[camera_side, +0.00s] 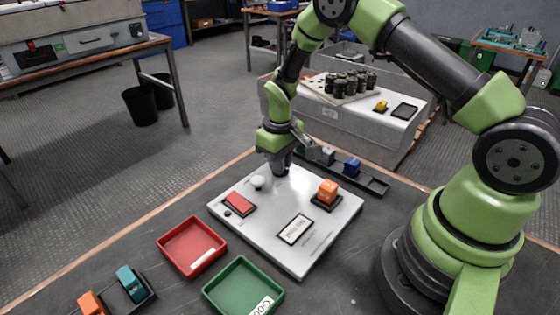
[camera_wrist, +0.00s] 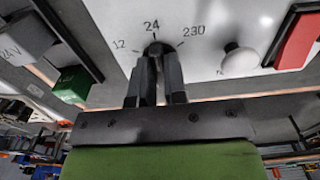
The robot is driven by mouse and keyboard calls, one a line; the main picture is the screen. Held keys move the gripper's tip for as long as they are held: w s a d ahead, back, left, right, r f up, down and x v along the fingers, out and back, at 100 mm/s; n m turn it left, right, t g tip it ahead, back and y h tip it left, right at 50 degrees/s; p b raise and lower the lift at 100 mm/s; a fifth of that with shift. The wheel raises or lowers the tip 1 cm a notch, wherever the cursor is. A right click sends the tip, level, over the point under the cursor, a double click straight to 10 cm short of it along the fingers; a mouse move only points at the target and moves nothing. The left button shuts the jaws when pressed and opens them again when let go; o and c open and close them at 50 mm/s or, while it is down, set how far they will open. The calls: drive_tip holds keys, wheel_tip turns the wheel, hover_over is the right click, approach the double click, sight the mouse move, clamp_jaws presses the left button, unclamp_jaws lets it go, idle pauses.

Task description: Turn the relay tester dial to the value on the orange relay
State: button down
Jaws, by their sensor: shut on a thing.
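The relay tester is a pale flat panel (camera_side: 270,230) on the dark bench. Its dark dial (camera_wrist: 158,47) lies near the panel's back edge, with 12, 24 and 230 printed around it. My gripper (camera_side: 281,168) points down over the dial; in the wrist view its fingers (camera_wrist: 159,58) are closed on the dial. The fingers hide most of the dial, and I cannot tell which value it points to. The orange relay (camera_side: 328,187) sits upright in a black socket (camera_side: 326,202) on the panel's right side. Its printed value is too small to read.
The panel carries a white knob (camera_side: 257,182), a red rocker (camera_side: 240,202) and a label window (camera_side: 295,229). A rack (camera_side: 373,184) with grey, blue and green relays stands behind. Red (camera_side: 192,268) and green (camera_side: 225,304) trays and another rack (camera_side: 142,301) are in front.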

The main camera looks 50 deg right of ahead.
idle(0.4)
drive_tip(key=c, duration=1.2)
unclamp_jaws()
drive_tip(key=shift+o, duration=0.2)
drive_tip(key=shift+r, duration=0.1)
wheel_tip(320, 180, up, 10)
drive_tip(key=s+a+r+m+t, duration=0.1)
drive_tip(key=s+a+r+t, duration=0.15)
drive_tip(key=r, duration=0.45)
drive_tip(key=s+a+r+m+t, duration=0.1)
drive_tip(key=s+r, duration=0.3)
drive_tip(key=r, duration=0.3)
drive_tip(key=s+a+r+m+t+y, duration=0.1)
drive_tip(key=s+r+t, duration=0.1)
drive_tip(key=s, duration=0.5)
drive_tip(key=s+a+r+m+t+y, duration=0.1)
drive_tip(key=s+a+r, duration=0.1)
drive_tip(key=s, duration=0.5)
drive_tip(key=shift+s+r+t, duration=0.2)
drive_tip(key=shift+s+t, duration=0.15)
